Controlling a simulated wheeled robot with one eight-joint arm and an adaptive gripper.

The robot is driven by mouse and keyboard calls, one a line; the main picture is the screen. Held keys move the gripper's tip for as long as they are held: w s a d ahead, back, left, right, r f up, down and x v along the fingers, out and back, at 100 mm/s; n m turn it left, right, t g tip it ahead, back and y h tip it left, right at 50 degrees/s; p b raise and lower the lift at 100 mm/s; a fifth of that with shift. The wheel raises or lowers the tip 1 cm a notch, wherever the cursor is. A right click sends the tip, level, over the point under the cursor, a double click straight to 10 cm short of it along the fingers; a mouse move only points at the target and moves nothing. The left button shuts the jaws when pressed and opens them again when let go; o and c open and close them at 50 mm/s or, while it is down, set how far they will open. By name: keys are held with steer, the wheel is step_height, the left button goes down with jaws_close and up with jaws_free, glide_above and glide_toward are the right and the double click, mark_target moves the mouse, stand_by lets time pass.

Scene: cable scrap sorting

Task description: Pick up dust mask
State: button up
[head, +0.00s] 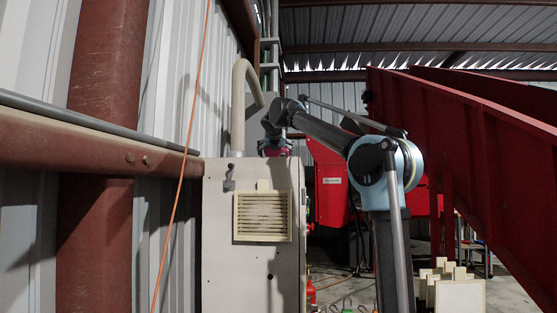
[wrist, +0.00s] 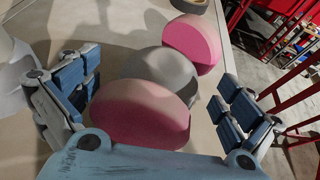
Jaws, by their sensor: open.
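The dust mask has a grey body (wrist: 160,72) with two round pink filters, a near one (wrist: 138,112) and a far one (wrist: 193,42). It lies on top of a pale cabinet. In the head view a small pink part of the mask (head: 276,150) shows on the cabinet top beneath my gripper (head: 274,128). In the wrist view my gripper (wrist: 158,78) is open, with one blue-padded finger on each side of the mask. The near filter and grey body lie between the fingers. I cannot tell whether either finger touches it.
The cabinet (head: 255,275) has a vented front and stands beside a corrugated wall. A dark roll (wrist: 190,5) lies beyond the mask, and a white object (wrist: 12,70) is at the left. Past the cabinet's right edge is a drop to the floor, with red frames.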

steer(key=c, duration=1.3)
steer(key=shift+r, duration=5)
